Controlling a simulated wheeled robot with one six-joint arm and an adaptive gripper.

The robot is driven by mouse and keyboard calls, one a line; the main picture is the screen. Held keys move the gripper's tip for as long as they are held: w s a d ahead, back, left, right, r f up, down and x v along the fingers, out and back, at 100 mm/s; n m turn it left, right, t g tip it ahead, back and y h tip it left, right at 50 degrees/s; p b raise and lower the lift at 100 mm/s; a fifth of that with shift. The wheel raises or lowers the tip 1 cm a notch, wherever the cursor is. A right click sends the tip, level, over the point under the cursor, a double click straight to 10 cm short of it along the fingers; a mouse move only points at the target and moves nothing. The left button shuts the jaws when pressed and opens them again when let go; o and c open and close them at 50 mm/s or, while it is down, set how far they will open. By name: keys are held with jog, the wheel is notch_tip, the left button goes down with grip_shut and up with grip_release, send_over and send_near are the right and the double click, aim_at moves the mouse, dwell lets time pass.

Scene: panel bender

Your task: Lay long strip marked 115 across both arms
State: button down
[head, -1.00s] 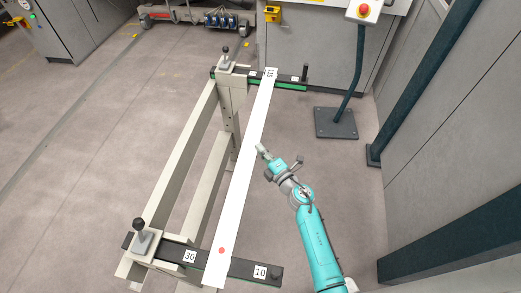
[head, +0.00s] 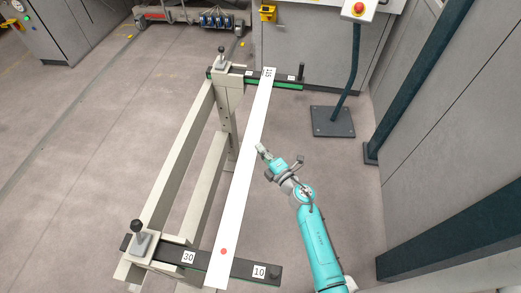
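The long white strip (head: 245,165) bears the label 115 (head: 268,73) at its far end and a red dot near its near end. It lies across both dark arms of the beige stand. Its far end is on the far arm (head: 290,86), and its near end crosses the near arm (head: 240,267) between the labels 30 and 10. My gripper (head: 261,147) is just right of the strip, near its middle. It looks apart from the strip, with nothing visible in it. The fingers are too small to tell whether they are open.
The beige stand (head: 178,160) has upright knobs at its left corners. A control post (head: 350,80) on a dark base plate stands at the right back. Grey cabinets and a dark column line the right side. The floor left of the stand is clear.

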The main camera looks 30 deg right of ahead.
jog(key=shift+s+d, duration=0.2)
jog(key=shift+d, duration=0.05)
dwell(0.5)
jog(key=c, duration=1.2)
grip_release()
jog(key=shift+c, duration=0.2)
jog(key=shift+s, duration=0.1)
jog(key=s+d, duration=0.2)
jog(key=s, duration=0.9)
jog(key=shift+s, duration=0.3)
jog(key=shift+f, duration=0.1)
